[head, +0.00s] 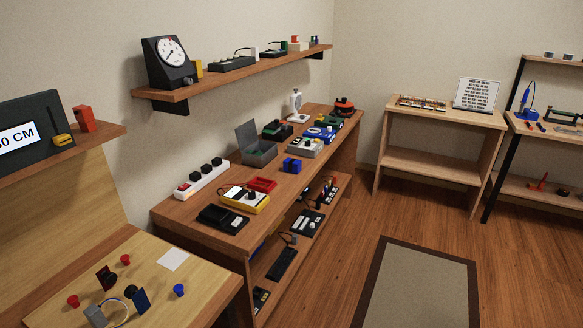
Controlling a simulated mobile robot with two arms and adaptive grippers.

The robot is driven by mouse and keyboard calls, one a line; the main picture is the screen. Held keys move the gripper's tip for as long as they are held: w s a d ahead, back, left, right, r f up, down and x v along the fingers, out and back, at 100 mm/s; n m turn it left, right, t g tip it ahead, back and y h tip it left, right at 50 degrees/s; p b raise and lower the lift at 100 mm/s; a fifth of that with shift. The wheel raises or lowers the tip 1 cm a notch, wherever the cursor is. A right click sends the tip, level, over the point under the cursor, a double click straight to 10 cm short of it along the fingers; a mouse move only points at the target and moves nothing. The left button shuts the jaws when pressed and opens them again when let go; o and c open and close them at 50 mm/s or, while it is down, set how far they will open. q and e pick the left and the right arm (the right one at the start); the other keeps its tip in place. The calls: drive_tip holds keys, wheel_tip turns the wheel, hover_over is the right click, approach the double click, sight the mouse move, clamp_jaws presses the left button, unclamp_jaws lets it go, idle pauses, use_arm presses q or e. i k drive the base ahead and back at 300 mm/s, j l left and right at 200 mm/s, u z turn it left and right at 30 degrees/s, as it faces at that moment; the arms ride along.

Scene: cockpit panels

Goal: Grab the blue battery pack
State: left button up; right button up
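A small dark blue block (292,165), which looks like the blue battery pack, sits on the long wooden workbench (180,217) near its front edge, about midway along. It stands apart from the things around it. A larger blue device (320,133) lies farther back on the same bench. Neither of my grippers shows in the head view.
Around the block are a grey open box (257,149), a red tray (262,184), a yellow multimeter (245,200) and a white power strip (202,179). Shelves hang on the left wall. Open floor with a rug (420,285) lies to the right.

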sight(290, 165)
drive_tip(key=u, duration=0.1)
drive_tip(key=i+j+z, duration=0.1)
drive_tip(key=j, duration=0.35)
drive_tip(key=i+l+z, duration=0.6)
drive_tip(key=i+z, duration=0.2)
drive_tip(key=i, duration=0.15)
drive_tip(key=i+l+z, duration=0.1)
drive_tip(key=i, duration=0.6)
drive_tip(key=i+l+z, duration=0.1)
drive_tip(key=i, duration=0.6)
drive_tip(key=i+l+u, duration=0.1)
drive_tip(key=i+u, duration=0.15)
drive_tip(key=u, duration=0.2)
drive_tip(key=i+l+u, duration=0.15)
drive_tip(key=u, duration=0.3)
drive_tip(key=i+l+u, duration=0.3)
drive_tip(key=u, duration=0.15)
drive_tip(key=i+l+u, duration=0.15)
drive_tip(key=l+u, duration=0.3)
drive_tip(key=j, duration=0.1)
